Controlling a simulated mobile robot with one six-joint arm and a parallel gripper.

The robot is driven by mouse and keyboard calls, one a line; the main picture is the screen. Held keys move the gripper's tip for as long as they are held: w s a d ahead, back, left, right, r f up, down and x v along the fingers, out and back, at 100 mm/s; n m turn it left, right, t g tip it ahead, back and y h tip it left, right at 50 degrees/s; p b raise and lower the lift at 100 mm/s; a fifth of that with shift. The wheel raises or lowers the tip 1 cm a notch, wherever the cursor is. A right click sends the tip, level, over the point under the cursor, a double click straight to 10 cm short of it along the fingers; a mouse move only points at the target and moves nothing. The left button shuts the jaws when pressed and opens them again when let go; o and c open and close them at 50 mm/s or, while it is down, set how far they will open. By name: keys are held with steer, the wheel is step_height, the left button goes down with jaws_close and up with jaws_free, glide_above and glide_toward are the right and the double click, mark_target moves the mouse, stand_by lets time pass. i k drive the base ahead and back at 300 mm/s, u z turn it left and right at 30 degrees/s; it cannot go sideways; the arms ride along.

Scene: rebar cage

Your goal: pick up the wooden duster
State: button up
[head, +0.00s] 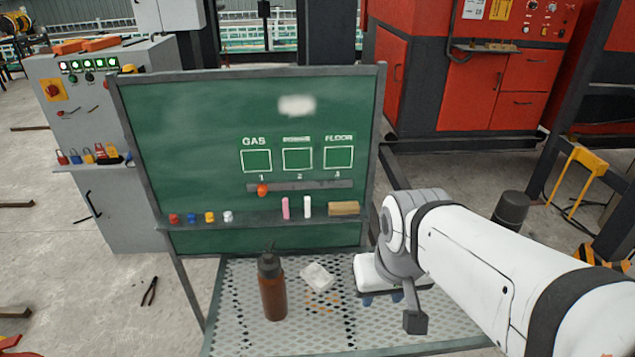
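The wooden duster (344,208) is a tan block lying on the right end of the ledge of the green chalkboard (200,160). My gripper (392,308) hangs at the end of my white arm, below and to the right of the duster in the picture, over the perforated metal table. It is clear of the duster. Its fingers are small and partly hidden by my wrist, so I cannot tell whether they are open or shut.
A pink chalk (285,207) and a white chalk (307,207) stand left of the duster. Several small coloured items sit further left on the ledge (250,217). A brown bottle (271,290) and a crumpled white cloth (318,277) are on the perforated table (240,335).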

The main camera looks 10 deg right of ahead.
mark_target(347, 209)
steer(key=z, duration=0.15)
steer(key=i, duration=0.9)
steer(key=u, duration=0.05)
